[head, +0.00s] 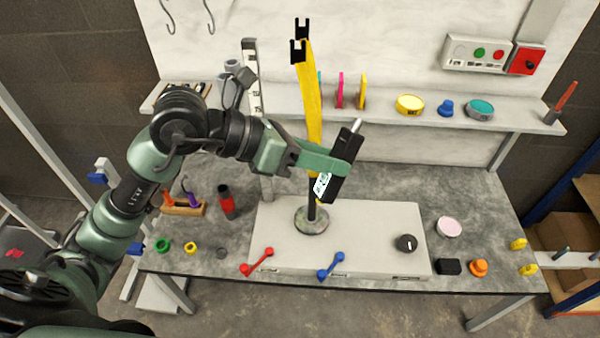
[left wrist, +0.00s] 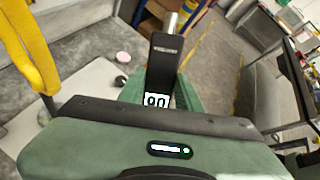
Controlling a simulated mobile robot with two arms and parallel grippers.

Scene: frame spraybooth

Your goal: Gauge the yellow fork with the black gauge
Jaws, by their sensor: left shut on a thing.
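The yellow fork (head: 309,95) stands upright on a round-based stand (head: 312,220), its black forked ends (head: 299,40) at the top. It also shows at the left of the left wrist view (left wrist: 28,45). My left gripper (head: 338,166) is shut on the black gauge (head: 347,165), just right of the fork's lower part. The gauge is tilted, with its silver tip up and its white display low. In the left wrist view the gauge (left wrist: 163,65) points away from the fingers and looks apart from the fork. Display digits are hard to read. My right gripper is out of view.
A pale board (head: 370,230) lies on the grey bench, bearing a red lever (head: 257,262), a blue lever (head: 330,265) and a black knob (head: 406,243). A shelf behind holds colored tins (head: 410,104). A red-and-black bottle (head: 227,202) stands at left.

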